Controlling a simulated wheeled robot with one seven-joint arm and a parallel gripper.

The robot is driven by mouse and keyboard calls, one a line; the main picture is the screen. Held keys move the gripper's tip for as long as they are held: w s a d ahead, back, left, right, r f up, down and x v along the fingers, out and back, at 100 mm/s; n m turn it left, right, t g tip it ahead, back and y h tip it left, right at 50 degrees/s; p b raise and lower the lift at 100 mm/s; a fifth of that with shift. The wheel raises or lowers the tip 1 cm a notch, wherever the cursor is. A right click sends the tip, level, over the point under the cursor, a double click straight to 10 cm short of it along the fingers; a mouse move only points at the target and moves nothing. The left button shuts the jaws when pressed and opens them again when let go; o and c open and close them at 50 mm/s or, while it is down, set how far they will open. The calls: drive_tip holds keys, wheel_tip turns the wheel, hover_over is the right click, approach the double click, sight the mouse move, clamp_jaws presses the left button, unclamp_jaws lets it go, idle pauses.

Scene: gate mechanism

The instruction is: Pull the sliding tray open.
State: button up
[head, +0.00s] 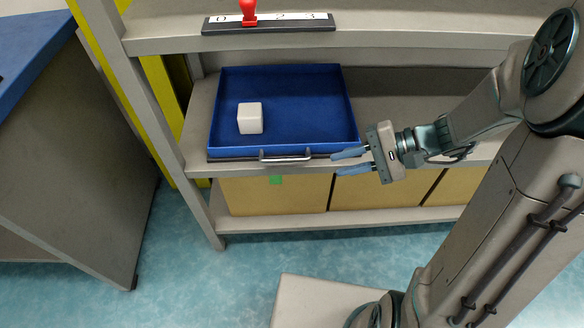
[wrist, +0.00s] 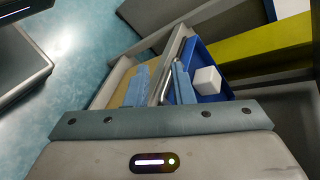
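The blue sliding tray (head: 300,105) sits on the middle shelf, with a white cube (head: 250,118) inside at its left. Its silver bar handle (head: 285,156) is on the front edge, facing me. My gripper (head: 342,163) is just right of the handle, its two blue fingers spread apart and pointing left. In the wrist view the handle (wrist: 163,82) shows between the open fingers (wrist: 158,88), or just past their tips; I cannot tell exactly how deep. The tray (wrist: 212,93) and cube (wrist: 207,80) show at the right there. Nothing is held.
Above, a top shelf carries a numbered scale (head: 270,23) with a red pointer (head: 248,12). Cardboard boxes (head: 275,195) stand on the shelf below the tray. A grey cabinet (head: 75,170) stands at the left. Blue floor (head: 200,275) in front is clear.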

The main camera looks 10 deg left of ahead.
sight(298, 161)
drive_tip(key=w+f+m+t+y+b, duration=0.3)
drive_tip(key=w+f+b, duration=0.3)
drive_tip(key=f, duration=0.3)
drive_tip(key=b+x, duration=0.1)
drive_tip(key=x, duration=0.5)
drive_tip(key=b+x, duration=0.2)
drive_tip(key=x, duration=0.5)
drive_tip(key=shift+w+a+r, duration=0.1)
drive_tip(key=shift+w+a, duration=0.15)
drive_tip(key=shift+a, duration=0.1)
clamp_jaws()
